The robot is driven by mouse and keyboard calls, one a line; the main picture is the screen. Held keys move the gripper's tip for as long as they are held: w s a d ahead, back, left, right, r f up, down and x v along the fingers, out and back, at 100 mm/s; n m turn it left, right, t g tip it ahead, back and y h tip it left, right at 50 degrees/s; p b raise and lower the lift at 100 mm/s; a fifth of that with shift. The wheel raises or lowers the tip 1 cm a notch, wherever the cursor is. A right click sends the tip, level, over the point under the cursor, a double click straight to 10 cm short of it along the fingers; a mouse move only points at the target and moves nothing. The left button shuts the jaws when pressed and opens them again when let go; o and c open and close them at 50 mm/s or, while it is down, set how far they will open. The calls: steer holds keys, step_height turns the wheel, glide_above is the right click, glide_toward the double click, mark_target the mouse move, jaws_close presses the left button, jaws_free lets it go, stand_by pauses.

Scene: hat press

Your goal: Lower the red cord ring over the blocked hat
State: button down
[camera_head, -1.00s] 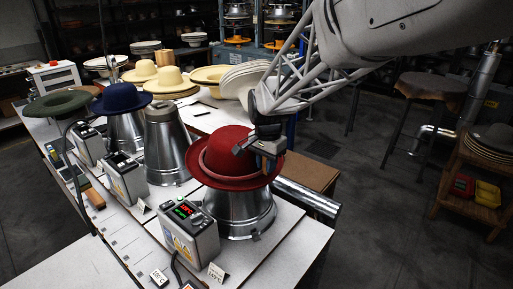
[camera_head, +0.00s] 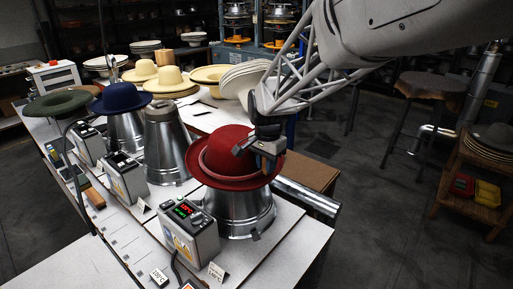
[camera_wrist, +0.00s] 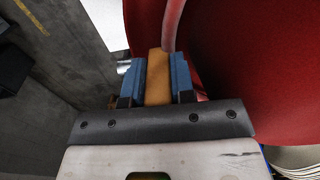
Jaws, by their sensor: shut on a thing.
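The red felt hat (camera_head: 230,142) sits on the nearest metal cone block (camera_head: 240,213), its brim spread out. The red cord ring (camera_head: 212,176) shows as a thin lighter band around the lower crown, close above the brim. Its far side is hidden by the crown. My gripper (camera_head: 267,158) is at the right side of the hat, just over the brim. In the wrist view my blue-padded fingers (camera_wrist: 158,78) are shut on a tan tab (camera_wrist: 158,88), with the red cord (camera_wrist: 172,22) running away from it. I cannot tell whether the ring touches the brim.
A control box (camera_head: 190,235) with a lit display stands in front of the cone. A bare metal cone (camera_head: 166,145) and a blue hat (camera_head: 121,97) on its cone stand behind to the left. Pale hats (camera_head: 171,80) are stacked at the back. Floor lies right of the bench.

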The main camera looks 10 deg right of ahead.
steer(key=shift+s+f, duration=0.15)
steer(key=shift+f, duration=0.4)
steer(key=shift+s+f, duration=0.15)
steer(key=shift+f, duration=0.35)
steer(key=c, duration=0.9)
jaws_free()
steer(key=shift+r, duration=0.15)
steer(key=shift+w+r, duration=0.2)
steer(key=shift+r, duration=3.9)
